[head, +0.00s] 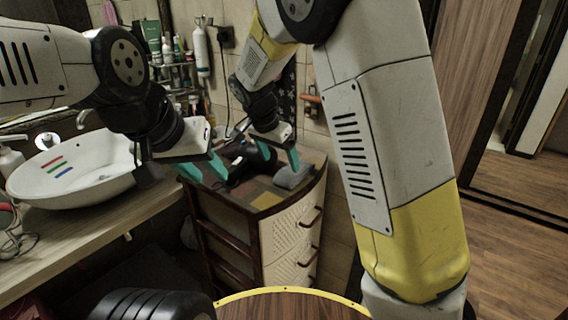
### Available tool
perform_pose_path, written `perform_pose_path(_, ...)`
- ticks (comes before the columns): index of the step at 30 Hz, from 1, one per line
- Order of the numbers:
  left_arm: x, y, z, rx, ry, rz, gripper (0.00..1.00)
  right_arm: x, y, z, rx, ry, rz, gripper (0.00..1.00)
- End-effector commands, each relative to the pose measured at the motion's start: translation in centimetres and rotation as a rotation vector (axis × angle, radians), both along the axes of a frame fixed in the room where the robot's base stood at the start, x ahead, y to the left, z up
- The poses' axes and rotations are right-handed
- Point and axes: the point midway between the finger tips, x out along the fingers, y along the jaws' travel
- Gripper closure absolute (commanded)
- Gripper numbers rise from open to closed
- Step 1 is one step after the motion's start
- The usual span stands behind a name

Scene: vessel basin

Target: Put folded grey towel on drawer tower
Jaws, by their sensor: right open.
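The drawer tower (289,242) stands right of the counter, with a dark frame, pale woven drawer fronts and a patterned top. A small grey folded towel (294,178) lies on its top near the right front edge. My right gripper (267,146) is open above the tower top, one teal finger just over or against the towel; I cannot tell if they touch. My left gripper (203,169) is over the tower's left back corner, its teal tips showing. How far its jaws are apart is unclear, and I see nothing held in it.
A black object (250,163), perhaps a hair dryer, lies on the tower top between my grippers. A white basin (78,166) sits on the wooden counter (92,232) at left. Shelves of bottles (175,65) are behind. Open floor (515,235) is at right.

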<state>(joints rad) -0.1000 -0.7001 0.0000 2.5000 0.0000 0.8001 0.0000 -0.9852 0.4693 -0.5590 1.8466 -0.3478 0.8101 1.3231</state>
Motion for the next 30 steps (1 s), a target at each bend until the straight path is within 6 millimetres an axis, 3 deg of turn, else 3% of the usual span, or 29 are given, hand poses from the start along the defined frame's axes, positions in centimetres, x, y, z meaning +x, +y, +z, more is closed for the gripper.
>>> perform_pose_path(3, 0.0, 0.0, 0.0, 0.0, 0.0, 0.0, 0.64, -0.6, 0.5, 1.9, 0.002, -0.002, 0.001, 0.17)
perform_pose_path(8, 0.0, 0.0, 0.0, 0.0, 0.0, 0.0, 0.64, -1.1, 0.8, 3.3, 0.003, 0.002, 0.002, 0.17)
perform_pose_path(11, 0.0, 0.0, 0.0, 0.0, 0.0, 0.0, 0.64, -1.7, -0.2, 4.0, 0.025, 0.018, 0.014, 0.17)
perform_pose_path(14, 0.0, 0.0, 0.0, 0.0, 0.0, 0.0, 0.64, -3.1, -2.7, 4.8, 0.083, 0.055, 0.057, 0.17)
perform_pose_path(21, 0.0, 0.0, 0.0, 0.0, 0.0, 0.0, 0.64, -10.2, -10.1, 8.6, 0.257, 0.055, 0.295, 0.17)
perform_pose_path(25, 0.0, 0.0, 0.0, 0.0, 0.0, 0.0, 0.64, -14.9, -13.0, 10.4, 0.281, -0.021, 0.44, 0.17)
perform_pose_path(30, 0.0, 0.0, 0.0, 0.0, 0.0, 0.0, 0.64, -20.4, -15.2, 11.4, 0.22, -0.131, 0.599, 0.17)
